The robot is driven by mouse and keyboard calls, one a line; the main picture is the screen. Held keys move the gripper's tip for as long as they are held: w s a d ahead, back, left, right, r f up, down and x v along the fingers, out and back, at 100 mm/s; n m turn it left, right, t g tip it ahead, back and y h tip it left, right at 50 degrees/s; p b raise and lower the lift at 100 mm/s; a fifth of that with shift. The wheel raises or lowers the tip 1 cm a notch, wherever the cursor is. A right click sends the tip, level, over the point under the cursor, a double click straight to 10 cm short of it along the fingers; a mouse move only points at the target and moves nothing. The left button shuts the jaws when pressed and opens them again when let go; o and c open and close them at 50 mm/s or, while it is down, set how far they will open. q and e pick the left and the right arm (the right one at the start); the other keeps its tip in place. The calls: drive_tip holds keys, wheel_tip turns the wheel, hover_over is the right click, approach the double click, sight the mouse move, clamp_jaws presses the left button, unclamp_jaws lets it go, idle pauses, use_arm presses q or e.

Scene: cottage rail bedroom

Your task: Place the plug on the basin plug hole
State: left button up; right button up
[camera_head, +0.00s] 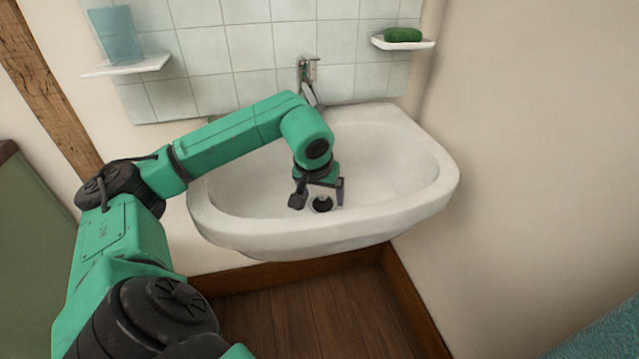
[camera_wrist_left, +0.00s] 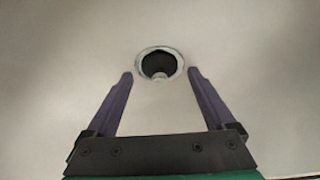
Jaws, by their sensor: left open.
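The white basin (camera_head: 420,185) hangs on the wall ahead. Its plug hole is a pale metal ring (camera_head: 322,203) in the bowl, near the front, and the ring also shows in the left wrist view (camera_wrist_left: 140,56). Inside the ring is a dark round shape (camera_wrist_left: 158,64) with a small pale knob at its lower edge. It looks like the plug sitting in the hole, but how it is seated is unclear. My left gripper (camera_head: 319,199) is open and empty, pointing down into the bowl. Its fingers are apart on either side of the ring. My right gripper is out of view.
The tap (camera_head: 307,75) stands at the basin's back. A shelf with a blue cup (camera_head: 116,36) is at upper left, and a shelf with green soap (camera_head: 403,35) at upper right. The basin's front rim lies close below my gripper. The bowl's right side is clear.

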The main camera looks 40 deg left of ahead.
use_arm(q)
drive_tip(key=p+v, duration=0.2)
drive_tip(key=v, duration=0.9)
drive_tip(key=shift+s+r+p, duration=0.2)
drive_tip(key=shift+r+p, duration=0.1)
drive_tip(key=shift+r, duration=0.05)
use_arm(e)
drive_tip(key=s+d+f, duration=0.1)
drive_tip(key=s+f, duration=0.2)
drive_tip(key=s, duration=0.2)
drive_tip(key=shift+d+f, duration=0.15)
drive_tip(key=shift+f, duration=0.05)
use_arm(q)
drive_tip(key=shift+d, duration=0.1)
